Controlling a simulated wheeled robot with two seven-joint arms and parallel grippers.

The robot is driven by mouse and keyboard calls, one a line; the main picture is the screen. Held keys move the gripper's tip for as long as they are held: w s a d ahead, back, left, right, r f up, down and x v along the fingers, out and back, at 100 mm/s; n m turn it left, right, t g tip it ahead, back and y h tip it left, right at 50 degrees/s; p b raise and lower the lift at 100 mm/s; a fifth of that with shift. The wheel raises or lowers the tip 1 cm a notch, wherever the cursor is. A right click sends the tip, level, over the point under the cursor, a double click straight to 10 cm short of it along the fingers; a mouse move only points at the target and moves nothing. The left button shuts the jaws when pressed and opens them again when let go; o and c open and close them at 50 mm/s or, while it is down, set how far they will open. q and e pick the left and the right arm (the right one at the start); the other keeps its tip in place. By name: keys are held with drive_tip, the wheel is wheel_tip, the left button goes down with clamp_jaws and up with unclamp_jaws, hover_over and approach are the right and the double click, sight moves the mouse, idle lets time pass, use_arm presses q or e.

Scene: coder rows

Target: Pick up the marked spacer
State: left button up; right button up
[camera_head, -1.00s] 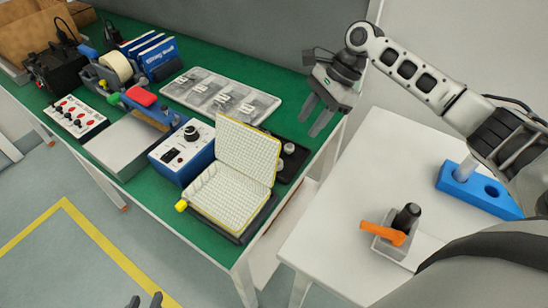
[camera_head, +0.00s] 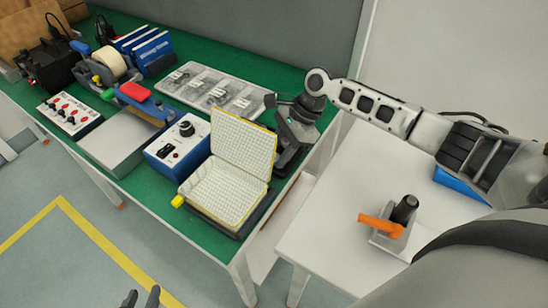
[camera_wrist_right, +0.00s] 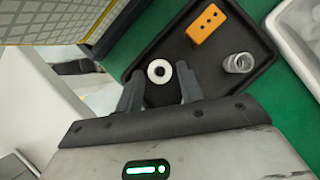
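A white round spacer with a dark centre hole (camera_wrist_right: 159,71) lies in a black tray (camera_wrist_right: 213,80) in the right wrist view. I cannot make out a mark on it. My right gripper (camera_wrist_right: 160,88) is open, with its fingertips apart on either side of the spacer's near edge; nothing is held. In the head view the right gripper (camera_head: 287,160) is over the tray, beside the yellow-edged box, and hides the spacer. My left gripper (camera_head: 142,298) shows only its fingertips at the bottom edge, apart and empty, over the floor.
An orange block with holes (camera_wrist_right: 206,24) and a clear ribbed ring (camera_wrist_right: 238,63) share the tray. An open yellow-edged box (camera_head: 222,190) stands close to the right gripper. A divided grey tray (camera_head: 214,92) lies behind. A fixture with an orange lever (camera_head: 381,226) stands on the white table.

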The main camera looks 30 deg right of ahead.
drive_tip(key=c, duration=0.8)
drive_tip(key=shift+o, duration=0.2)
drive_tip(key=shift+r, duration=0.1)
